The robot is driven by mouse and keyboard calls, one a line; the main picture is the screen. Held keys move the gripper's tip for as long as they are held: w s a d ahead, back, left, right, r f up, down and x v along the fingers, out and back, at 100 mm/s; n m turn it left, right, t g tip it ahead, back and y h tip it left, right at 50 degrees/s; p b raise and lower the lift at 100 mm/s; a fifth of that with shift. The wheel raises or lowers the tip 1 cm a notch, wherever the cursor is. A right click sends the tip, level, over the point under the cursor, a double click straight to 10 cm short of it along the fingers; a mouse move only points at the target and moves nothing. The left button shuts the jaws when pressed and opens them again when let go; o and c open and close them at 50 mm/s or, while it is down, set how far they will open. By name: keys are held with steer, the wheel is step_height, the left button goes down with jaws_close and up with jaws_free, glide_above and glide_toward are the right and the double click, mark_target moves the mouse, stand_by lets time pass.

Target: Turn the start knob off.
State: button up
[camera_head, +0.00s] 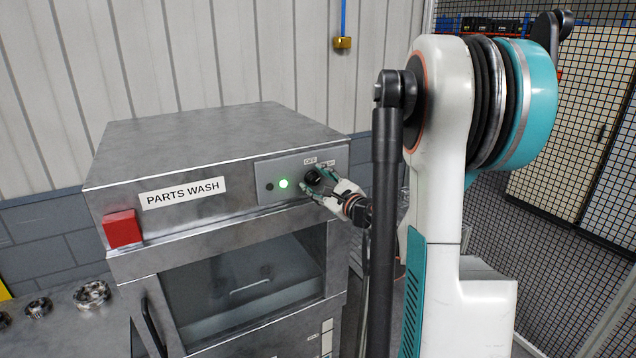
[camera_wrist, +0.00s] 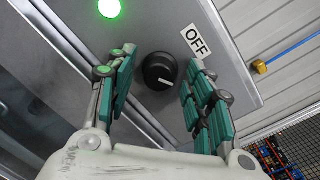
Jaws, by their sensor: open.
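The start knob is a round black knob (camera_wrist: 160,72) with a white pointer line, between my finger pads in the wrist view. In the head view the knob (camera_head: 313,177) sits on the control panel of the parts washer (camera_head: 225,145), under a small OFF label. The OFF label (camera_wrist: 196,41) is at the knob's upper right in the wrist view, and the white line does not point at it. A green light (camera_head: 283,184) is lit left of the knob. My gripper (camera_wrist: 158,85) is open, with one finger on each side of the knob; a gap shows on both sides.
A red block (camera_head: 122,228) is on the washer's front left corner. The washer's window door (camera_head: 245,280) is below the panel. Metal rings (camera_head: 91,294) lie on the bench at left. A wire mesh fence (camera_head: 545,215) stands at right.

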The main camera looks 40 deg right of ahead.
steer(key=c, duration=1.1)
steer(key=n+b, duration=0.3)
steer(key=n, duration=0.2)
steer(key=shift+n, duration=0.3)
steer(key=n+b, duration=0.1)
steer(key=n, duration=0.2)
steer(key=n+g+b, duration=0.1)
steer(key=n, duration=0.1)
steer(key=shift+a+n+h, duration=0.1)
steer(key=shift+n+h, duration=0.2)
steer(key=shift+n, duration=0.1)
